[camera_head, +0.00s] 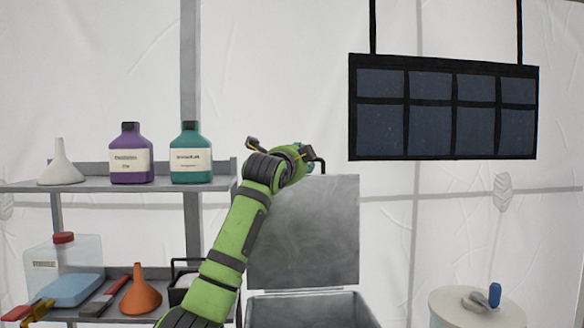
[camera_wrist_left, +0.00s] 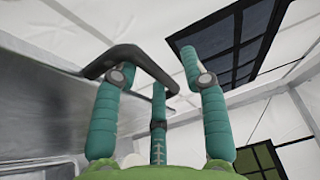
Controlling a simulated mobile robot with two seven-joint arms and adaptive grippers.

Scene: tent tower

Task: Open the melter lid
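The melter (camera_head: 308,310) is a grey metal box at the lower middle of the head view. Its lid (camera_head: 318,230) stands raised, close to upright, behind the box opening. The black lid handle (camera_head: 320,163) is at the lid's top edge. My left gripper (camera_head: 303,152) is beside the handle, partly hidden by my green wrist. In the left wrist view, the teal fingers (camera_wrist_left: 155,78) are spread. The black handle (camera_wrist_left: 128,55) crosses by the left and middle fingers; the right finger is apart from it. Whether any finger touches the handle is unclear. My right gripper is not in view.
A shelf (camera_head: 100,187) at left holds a white funnel (camera_head: 61,165), a purple bottle (camera_head: 131,155) and a teal bottle (camera_head: 190,155). An orange funnel (camera_head: 140,292) is on the lower shelf. A round white stand (camera_head: 470,312) is at right. A dark panel (camera_head: 440,107) hangs above.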

